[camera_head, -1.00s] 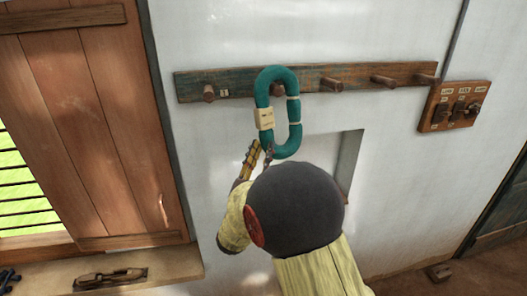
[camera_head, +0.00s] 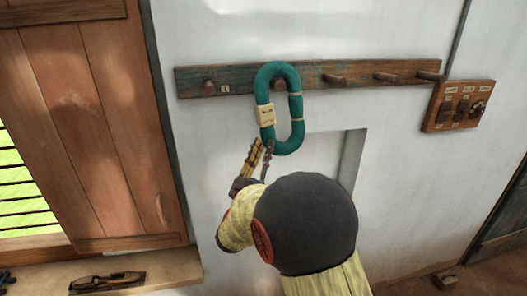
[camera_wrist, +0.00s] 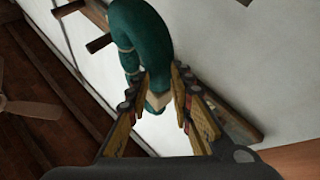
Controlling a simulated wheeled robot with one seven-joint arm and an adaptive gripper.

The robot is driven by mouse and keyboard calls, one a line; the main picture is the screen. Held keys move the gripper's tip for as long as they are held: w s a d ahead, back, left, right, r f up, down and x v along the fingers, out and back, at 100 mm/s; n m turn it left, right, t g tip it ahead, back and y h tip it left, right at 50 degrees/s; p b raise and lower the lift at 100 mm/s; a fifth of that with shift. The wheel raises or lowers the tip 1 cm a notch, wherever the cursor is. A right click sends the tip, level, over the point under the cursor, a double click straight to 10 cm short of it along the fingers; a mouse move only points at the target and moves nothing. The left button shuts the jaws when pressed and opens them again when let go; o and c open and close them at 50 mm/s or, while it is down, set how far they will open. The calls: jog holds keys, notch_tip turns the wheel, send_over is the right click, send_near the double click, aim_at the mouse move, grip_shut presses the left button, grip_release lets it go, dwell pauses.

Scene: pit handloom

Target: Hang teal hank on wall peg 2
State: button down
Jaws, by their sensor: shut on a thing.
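The teal hank (camera_head: 297,118) is an upright oval loop with a cream label and pale ties. It is in front of the wooden peg rail (camera_head: 250,88); its top overlaps the rail. My gripper (camera_head: 268,147) is shut on the hank's lower end, which shows between the fingers in the wrist view (camera_wrist: 158,98). A peg with a small "1" label (camera_head: 224,89) is left of the hank.
More pegs, such as one right of the hank (camera_head: 335,79), stick out along the rail. A switch panel (camera_head: 457,106) is at the rail's right end. Wooden shutters (camera_head: 100,120) stand at left. A wall recess (camera_head: 325,155) is below the rail.

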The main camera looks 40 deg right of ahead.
jog(key=shift+f, duration=0.35)
jog(key=c, duration=1.9)
grip_release()
jog(key=o, duration=0.4)
jog(key=shift+r, duration=0.2)
jog(key=v, duration=1.2)
